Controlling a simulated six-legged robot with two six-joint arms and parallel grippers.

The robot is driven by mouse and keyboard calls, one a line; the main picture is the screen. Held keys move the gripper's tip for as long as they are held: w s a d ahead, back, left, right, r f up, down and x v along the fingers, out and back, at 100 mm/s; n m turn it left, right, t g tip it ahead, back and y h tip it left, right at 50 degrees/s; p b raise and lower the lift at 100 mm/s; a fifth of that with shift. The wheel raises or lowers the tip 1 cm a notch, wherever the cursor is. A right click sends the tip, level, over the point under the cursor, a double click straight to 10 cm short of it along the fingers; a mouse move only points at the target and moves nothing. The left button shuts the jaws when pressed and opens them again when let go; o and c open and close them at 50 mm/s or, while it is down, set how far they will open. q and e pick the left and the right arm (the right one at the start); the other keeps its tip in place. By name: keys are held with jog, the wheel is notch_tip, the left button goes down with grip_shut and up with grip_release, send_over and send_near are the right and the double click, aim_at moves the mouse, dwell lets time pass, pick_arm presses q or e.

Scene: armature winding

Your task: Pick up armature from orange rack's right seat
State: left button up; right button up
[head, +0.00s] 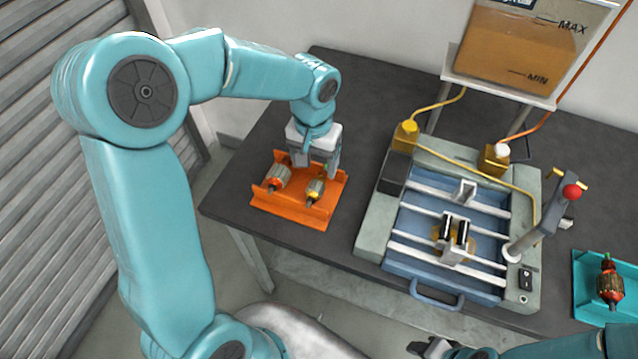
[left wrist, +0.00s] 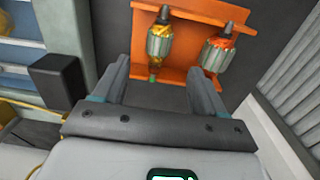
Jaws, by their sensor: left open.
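The orange rack (head: 300,211) lies on the dark table, and its orange base also shows in the left wrist view (left wrist: 188,45). Its right seat bears an armature (head: 315,191) with a grey core and yellow winding; in the left wrist view this armature (left wrist: 160,42) is the left one. The left seat bears an armature (head: 278,177) with orange-red ends, seen also in the left wrist view (left wrist: 217,52). My left gripper (head: 320,170) is open and empty above the rack's far side, its fingers (left wrist: 160,88) pointing toward the right-seat armature. My right gripper (head: 432,347) is partly visible at the bottom edge.
A winding machine (head: 365,225) with rails, a blue tray and a red-knobbed lever (head: 571,191) stands right of the rack. A teal rack (head: 590,312) with an armature (head: 609,285) is at far right. A brown-filled tank (head: 520,50) stands behind.

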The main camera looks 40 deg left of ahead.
aim_at(316, 183)
pick_arm(q)
notch_tip(316, 183, down, 3)
jog(key=shift+r, duration=0.2)
jog(key=shift+s+f, duration=0.3)
jog(key=shift+f, duration=0.25)
jog(key=f, duration=0.1)
jog(key=f+p, duration=0.1)
jog(key=f, duration=0.2)
jog(key=shift+w+d, duration=0.2)
jog(key=shift+w, duration=0.15)
jog(key=shift+f, duration=0.25)
jog(key=shift+s, duration=0.2)
jog(key=shift+w, duration=0.15)
jog(key=c, duration=1.3)
jog(key=shift+o, duration=0.2)
